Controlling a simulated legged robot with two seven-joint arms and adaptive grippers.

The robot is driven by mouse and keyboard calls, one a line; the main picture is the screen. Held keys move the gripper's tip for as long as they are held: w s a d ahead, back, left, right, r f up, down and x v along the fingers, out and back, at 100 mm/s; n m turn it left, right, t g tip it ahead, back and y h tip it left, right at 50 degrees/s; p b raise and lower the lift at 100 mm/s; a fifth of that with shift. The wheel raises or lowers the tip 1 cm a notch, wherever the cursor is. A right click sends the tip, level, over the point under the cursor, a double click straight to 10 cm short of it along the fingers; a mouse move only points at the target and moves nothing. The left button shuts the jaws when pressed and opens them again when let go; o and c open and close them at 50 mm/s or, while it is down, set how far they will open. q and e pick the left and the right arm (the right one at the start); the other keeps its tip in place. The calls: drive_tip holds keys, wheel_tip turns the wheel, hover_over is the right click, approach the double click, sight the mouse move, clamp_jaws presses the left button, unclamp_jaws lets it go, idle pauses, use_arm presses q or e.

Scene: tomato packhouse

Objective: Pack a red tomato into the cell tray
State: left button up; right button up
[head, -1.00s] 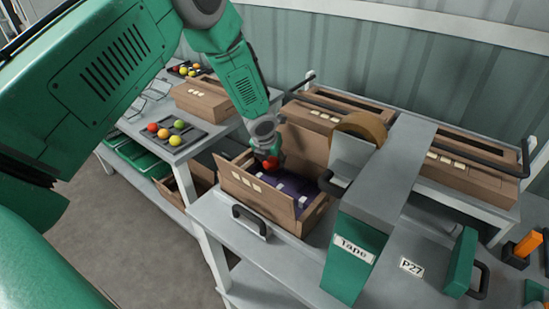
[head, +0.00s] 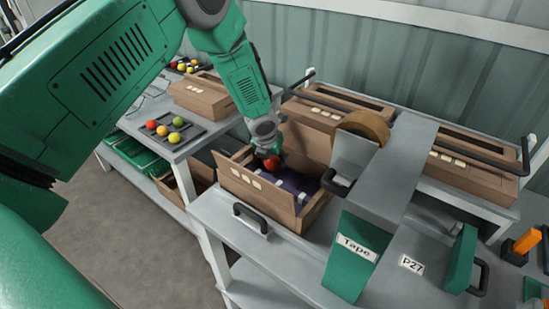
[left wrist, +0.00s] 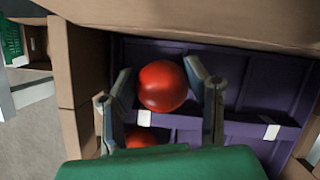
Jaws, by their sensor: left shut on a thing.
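My left gripper (head: 268,155) is inside the open cardboard box (head: 248,188) on the grey bench. It is shut on a red tomato (head: 271,164), which it holds over the purple cell tray (head: 298,184). In the left wrist view the held tomato (left wrist: 162,86) is between the two fingers, with tray cells (left wrist: 250,82) behind it. A second red tomato (left wrist: 142,140) shows lower down, partly hidden by the green gripper body. I cannot tell whether the held tomato touches the tray. My right gripper is not in view.
A tape dispenser (head: 357,240) stands right of the box. The box's raised flap (head: 305,150) is behind the gripper. A dark tray (head: 190,135) with several coloured tomatoes is on the left table. Closed boxes (head: 215,95) stand behind.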

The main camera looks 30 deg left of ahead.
use_arm(q)
drive_tip(key=shift+a+f, duration=0.1)
drive_tip(key=shift+a, duration=0.2)
drive_tip(key=o, duration=0.8)
drive_tip(key=shift+d, duration=0.15)
drive_tip(key=shift+o, duration=0.5)
drive_tip(key=shift+d+r, duration=0.2)
drive_tip(key=shift+d, duration=0.25)
drive_tip(key=c, duration=0.3)
drive_tip(key=shift+a+f, duration=0.15)
drive_tip(key=shift+a, duration=0.35)
drive_tip(key=shift+d+r+p, duration=0.2)
drive_tip(key=shift+r+p, duration=0.35)
drive_tip(key=shift+d+r+p, duration=0.15)
drive_tip(key=shift+r+p, duration=0.35)
drive_tip(key=shift+r, duration=0.05)
drive_tip(key=shift+r+p, duration=0.7)
drive_tip(key=r+p, duration=0.2)
drive_tip(key=p, duration=0.1)
drive_tip(key=shift+a+r, duration=0.25)
drive_tip(key=shift+r, duration=0.05)
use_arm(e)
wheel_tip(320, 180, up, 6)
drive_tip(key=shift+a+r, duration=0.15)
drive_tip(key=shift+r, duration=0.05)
